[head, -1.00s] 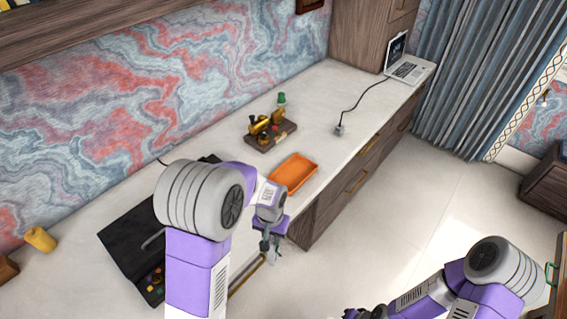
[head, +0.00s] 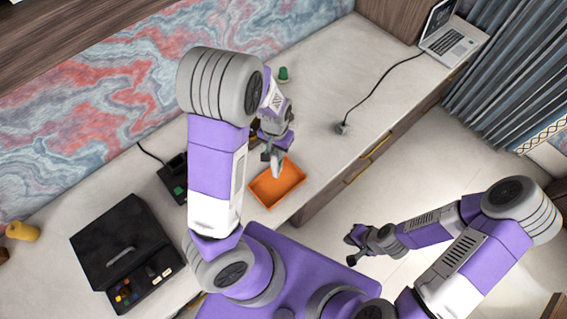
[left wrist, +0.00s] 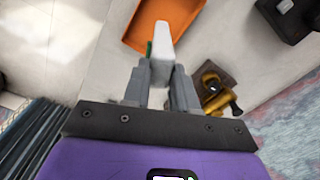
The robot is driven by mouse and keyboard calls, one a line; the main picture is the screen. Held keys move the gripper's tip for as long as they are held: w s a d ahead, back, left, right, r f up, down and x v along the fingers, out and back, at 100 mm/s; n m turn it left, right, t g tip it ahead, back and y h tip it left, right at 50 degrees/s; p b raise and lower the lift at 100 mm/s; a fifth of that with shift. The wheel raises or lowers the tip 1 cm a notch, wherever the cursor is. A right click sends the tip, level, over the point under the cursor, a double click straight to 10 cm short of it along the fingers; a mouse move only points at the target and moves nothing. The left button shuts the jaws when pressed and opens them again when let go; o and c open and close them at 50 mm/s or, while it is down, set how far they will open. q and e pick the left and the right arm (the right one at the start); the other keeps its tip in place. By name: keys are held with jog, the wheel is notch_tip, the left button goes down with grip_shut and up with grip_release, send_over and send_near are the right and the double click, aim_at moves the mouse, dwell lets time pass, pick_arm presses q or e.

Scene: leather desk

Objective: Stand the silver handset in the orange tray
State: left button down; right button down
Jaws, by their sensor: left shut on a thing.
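The silver handset (head: 277,167) is a pale, narrow block. My left gripper (head: 271,152) is shut on it and holds it at the back left edge of the orange tray (head: 262,195). In the left wrist view the handset (left wrist: 162,42) sticks out beyond the fingers of the left gripper (left wrist: 160,88) and overlaps the wall of the tray (left wrist: 135,36). I cannot tell whether the handset touches the tray. The visible tray floor is empty. My right gripper (head: 356,240) is off the desk, over the floor side; its jaw opening is too small to read.
A brass device on a wooden base (left wrist: 219,92) stands close beside the tray, mostly hidden by my left arm in the head view. A black case (head: 115,240), a green cup (head: 283,74), a plug with cable (head: 342,128) and a laptop (head: 450,43) are on the desk. Desk right of the tray is clear.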

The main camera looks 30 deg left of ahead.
aim_at(276, 164)
pick_arm(q)
jog(key=f, duration=0.4)
jog(key=shift+s+f+b, duration=0.3)
jog(key=shift+s+f, duration=0.05)
jog(key=shift+f, duration=0.05)
notch_tip(276, 164, down, 4)
jog(key=shift+w+f, duration=0.1)
jog(key=shift+f, duration=0.05)
jog(key=shift+w, duration=0.1)
jog(key=shift+f+b, duration=0.15)
jog(key=shift+b, duration=0.2)
jog(key=c, duration=0.9)
grip_release()
